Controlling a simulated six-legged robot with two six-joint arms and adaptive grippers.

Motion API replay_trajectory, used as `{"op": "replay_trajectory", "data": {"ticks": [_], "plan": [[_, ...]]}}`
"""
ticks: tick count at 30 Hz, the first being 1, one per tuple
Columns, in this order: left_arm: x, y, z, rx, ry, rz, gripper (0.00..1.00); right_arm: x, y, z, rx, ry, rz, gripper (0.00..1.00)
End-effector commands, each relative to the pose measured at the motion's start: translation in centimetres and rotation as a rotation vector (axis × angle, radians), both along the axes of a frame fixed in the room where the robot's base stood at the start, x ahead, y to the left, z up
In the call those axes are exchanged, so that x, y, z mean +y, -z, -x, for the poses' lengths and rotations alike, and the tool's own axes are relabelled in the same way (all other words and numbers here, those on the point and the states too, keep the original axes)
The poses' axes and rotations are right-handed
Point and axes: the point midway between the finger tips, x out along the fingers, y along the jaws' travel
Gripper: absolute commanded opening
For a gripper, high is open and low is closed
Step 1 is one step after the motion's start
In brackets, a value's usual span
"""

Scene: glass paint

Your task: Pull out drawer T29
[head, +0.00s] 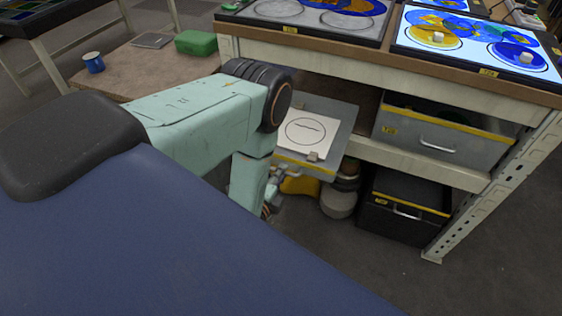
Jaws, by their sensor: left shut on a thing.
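A grey drawer (341,143) with a yellow front strip juts out from under the bench, just right of my left forearm. A white sheet with a drawn circle (312,131) lies in it, held by small blocks. I cannot read a number on this drawer. My left arm reaches down in front of its left side. My left gripper (272,190) is low at the drawer's front, mostly hidden behind my own arm, and shut on what looks like its handle. My right gripper is not in view.
Another grey drawer (440,138) and a black box (400,205) with handles sit under the bench at right. Round tins (339,203) and a yellow item (300,185) are below the jutting drawer. Light panels (478,45) lie on the bench. The floor in front is clear.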

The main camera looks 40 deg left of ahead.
Motion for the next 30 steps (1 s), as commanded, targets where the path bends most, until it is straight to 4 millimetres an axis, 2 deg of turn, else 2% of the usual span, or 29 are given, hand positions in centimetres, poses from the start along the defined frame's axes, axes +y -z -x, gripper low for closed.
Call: {"op": "replay_trajectory", "data": {"ticks": [8,9,16,25,30], "plan": [[0.1,0.0,0.2,-0.001,-0.004,-0.001,0.0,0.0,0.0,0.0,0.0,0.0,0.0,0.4],[0.1,0.0,0.2,-0.001,-0.004,-0.001,0.14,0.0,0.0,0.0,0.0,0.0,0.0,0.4],[0.0,0.0,0.2,0.0,-0.002,0.0,0.33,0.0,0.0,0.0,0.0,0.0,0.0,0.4],[-0.1,0.0,0.3,0.001,-0.001,0.0,0.34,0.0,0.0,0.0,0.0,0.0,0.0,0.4],[-0.5,-0.2,2.0,0.005,0.0,0.001,0.34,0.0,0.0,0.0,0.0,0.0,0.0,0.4]]}}
